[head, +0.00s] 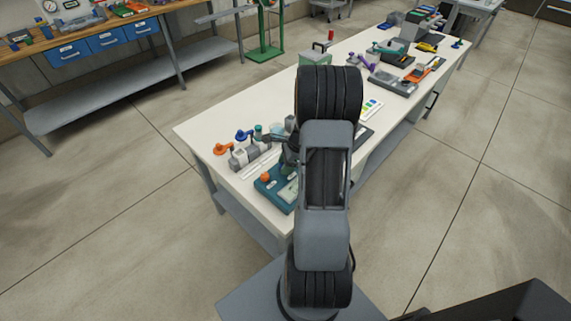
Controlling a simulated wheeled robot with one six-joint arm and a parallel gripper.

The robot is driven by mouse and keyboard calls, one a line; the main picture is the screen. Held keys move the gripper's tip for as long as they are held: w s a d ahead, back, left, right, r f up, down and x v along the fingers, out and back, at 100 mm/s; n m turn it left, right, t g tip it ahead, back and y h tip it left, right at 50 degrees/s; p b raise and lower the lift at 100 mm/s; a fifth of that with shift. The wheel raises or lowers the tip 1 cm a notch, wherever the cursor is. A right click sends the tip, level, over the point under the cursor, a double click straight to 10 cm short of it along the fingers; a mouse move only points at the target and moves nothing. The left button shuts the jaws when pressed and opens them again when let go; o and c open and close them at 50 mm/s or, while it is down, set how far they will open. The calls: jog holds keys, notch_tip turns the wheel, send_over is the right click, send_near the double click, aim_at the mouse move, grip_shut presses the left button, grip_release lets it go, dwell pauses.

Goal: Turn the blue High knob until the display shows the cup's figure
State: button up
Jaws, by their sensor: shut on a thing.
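A teal control unit (264,190) sits at the near left end of the white table, with an orange knob (265,176) on its left side. Its pale display panel (288,192) is partly covered by my arm, and its figures are too small to read. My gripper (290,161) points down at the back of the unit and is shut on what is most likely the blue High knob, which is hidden. A pale, clear cup (277,129) seems to stand behind my gripper; no figure on it can be read.
Grey pipework with an orange handle (222,149) and a blue handle (242,135) stands left of the unit. The white table (205,127) has bare room at its far left edge. Tools and devices crowd its far end.

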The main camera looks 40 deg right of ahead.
dwell(0.4)
jog(key=o, duration=0.9)
jog(key=shift+r, duration=0.1)
jog(key=v, duration=1.3)
jog(key=shift+s+d+r, duration=0.1)
jog(key=shift+s+r, duration=0.05)
jog(key=shift+r, duration=0.15)
